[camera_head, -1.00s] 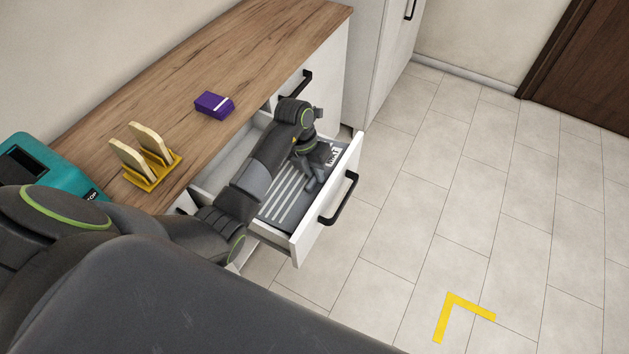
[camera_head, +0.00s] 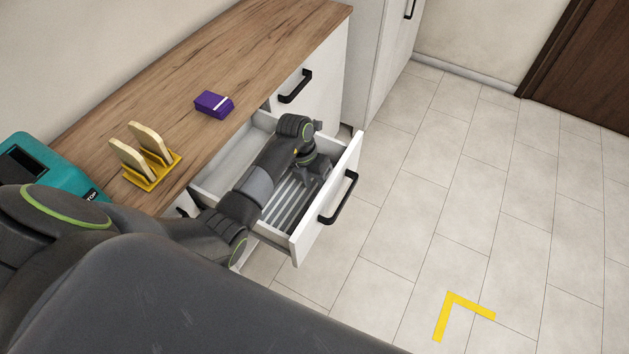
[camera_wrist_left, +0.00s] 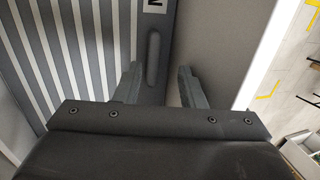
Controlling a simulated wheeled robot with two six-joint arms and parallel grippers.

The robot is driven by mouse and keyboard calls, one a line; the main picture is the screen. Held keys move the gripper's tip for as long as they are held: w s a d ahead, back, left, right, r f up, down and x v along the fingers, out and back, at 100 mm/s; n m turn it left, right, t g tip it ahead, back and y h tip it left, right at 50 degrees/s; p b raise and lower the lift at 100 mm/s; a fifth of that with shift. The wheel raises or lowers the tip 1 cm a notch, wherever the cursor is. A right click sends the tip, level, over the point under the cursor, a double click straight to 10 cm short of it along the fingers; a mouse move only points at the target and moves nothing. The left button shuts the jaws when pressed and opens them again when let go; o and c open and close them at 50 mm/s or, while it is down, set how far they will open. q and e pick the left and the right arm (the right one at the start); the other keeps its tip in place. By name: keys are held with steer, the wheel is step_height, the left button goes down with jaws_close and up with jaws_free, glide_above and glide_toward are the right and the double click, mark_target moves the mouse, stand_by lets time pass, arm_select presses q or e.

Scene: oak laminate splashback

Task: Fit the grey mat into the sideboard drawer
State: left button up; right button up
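The grey mat (camera_head: 286,204) with white stripes lies down inside the open sideboard drawer (camera_head: 330,208). It also shows in the left wrist view (camera_wrist_left: 84,58), with a raised grey grip bar (camera_wrist_left: 153,58) near its edge. My left gripper (camera_head: 318,172) is inside the drawer's outline, over the mat. Its fingers (camera_wrist_left: 158,86) are apart in the left wrist view, with the grip bar beyond the gap between them and nothing clamped. My arm hides part of the mat. My right gripper does not show.
On the wooden top stand a purple box (camera_head: 213,104), a yellow holder (camera_head: 153,176) with two upright pale slabs, and a teal device (camera_head: 52,172). The drawer's black handle (camera_head: 339,198) faces the open tiled floor, which has a yellow corner mark (camera_head: 449,305).

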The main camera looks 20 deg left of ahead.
arm_select(q)
steer(key=shift+r, duration=0.1)
steer(key=shift+r, duration=0.15)
steer(key=b+v, duration=0.1)
steer(key=v, duration=1.1)
